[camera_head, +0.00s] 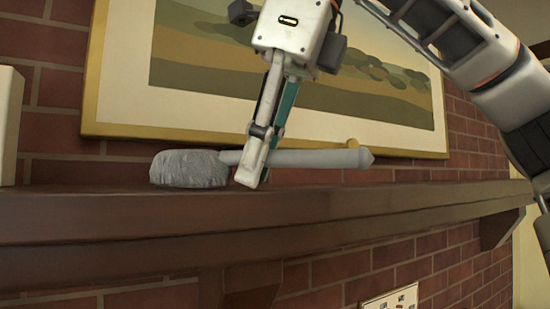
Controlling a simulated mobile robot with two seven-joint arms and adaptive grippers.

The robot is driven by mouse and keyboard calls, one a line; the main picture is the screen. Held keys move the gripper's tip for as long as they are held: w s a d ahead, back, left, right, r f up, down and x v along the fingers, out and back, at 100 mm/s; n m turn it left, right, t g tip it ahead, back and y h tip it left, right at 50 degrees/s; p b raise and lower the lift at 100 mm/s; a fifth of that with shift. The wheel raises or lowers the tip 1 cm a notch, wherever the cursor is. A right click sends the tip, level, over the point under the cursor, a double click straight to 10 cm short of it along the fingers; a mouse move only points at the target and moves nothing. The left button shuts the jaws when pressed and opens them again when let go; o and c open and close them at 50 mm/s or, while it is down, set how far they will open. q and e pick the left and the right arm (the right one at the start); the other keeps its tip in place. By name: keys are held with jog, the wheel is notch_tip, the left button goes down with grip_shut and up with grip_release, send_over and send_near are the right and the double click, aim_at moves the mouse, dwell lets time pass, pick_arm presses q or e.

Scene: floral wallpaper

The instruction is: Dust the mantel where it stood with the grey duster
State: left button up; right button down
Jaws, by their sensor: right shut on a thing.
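The grey duster (190,168) has a rounded, fluffy-looking head at the left and a smooth grey handle (325,158) running to the right. Its head rests on or just over the brown mantel (100,213); I cannot tell whether it touches. My right gripper (252,178) points down over the mantel and is shut on the duster's handle, close to the head. The fingers hide part of the handle. My left gripper is not in view.
A gold-framed landscape picture (115,128) hangs on the red brick wall (55,140) behind the gripper. A pale block-like object (9,125) stands at the far left of the mantel. The mantel's right part is clear.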

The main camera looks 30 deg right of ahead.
aim_at(220, 172)
jog(key=shift+a+r, duration=0.15)
jog(key=shift+a, duration=1.75)
jog(key=shift+a+f, duration=0.2)
jog(key=shift+a, duration=1.5)
jog(key=shift+a+f, duration=0.15)
jog(key=shift+a, duration=1.55)
jog(key=shift+r, duration=3.1)
notch_tip(220, 172, up, 3)
